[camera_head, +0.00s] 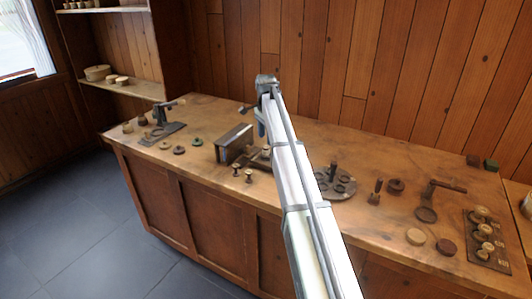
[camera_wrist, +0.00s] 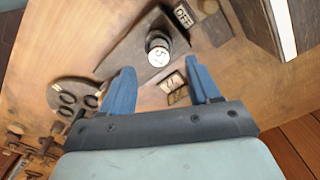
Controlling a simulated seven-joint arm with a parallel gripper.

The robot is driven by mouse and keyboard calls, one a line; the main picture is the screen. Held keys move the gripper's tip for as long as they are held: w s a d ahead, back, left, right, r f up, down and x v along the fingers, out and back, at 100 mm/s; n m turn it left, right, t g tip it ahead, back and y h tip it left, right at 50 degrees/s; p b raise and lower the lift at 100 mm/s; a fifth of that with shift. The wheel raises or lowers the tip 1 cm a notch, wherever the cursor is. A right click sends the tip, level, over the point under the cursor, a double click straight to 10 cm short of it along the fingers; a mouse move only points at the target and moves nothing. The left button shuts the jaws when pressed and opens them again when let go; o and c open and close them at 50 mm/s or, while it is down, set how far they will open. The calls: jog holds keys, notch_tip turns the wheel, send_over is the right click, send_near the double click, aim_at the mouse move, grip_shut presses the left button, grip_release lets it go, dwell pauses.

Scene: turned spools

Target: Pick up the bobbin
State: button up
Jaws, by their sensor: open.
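A dark round bobbin (camera_wrist: 158,50) with a pale, marked top face stands on a dark flat board (camera_wrist: 125,58) in the wrist view. My gripper (camera_wrist: 160,68) is open, its two blue fingers spread with nothing between them. The bobbin appears just beyond the fingertips, roughly between them in the picture; the height gap cannot be told. In the head view my gripper (camera_head: 261,128) is over the middle of the bench, mostly hidden behind my wrist. The board (camera_head: 257,160) there is partly covered by my arm.
A metal-topped box (camera_head: 234,145) stands left of the board on the wooden bench (camera_head: 300,130). A round plate with holes (camera_head: 336,183) lies to the right. Two small spools (camera_head: 248,175) stand near the front edge. A dark tray of spools (camera_head: 486,240) is far right.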

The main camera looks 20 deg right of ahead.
aim_at(266, 147)
jog(key=shift+s+f, duration=0.1)
jog(key=shift+f, duration=2.85)
jog(key=shift+c, duration=0.4)
grip_shut()
jog(key=shift+r, duration=0.15)
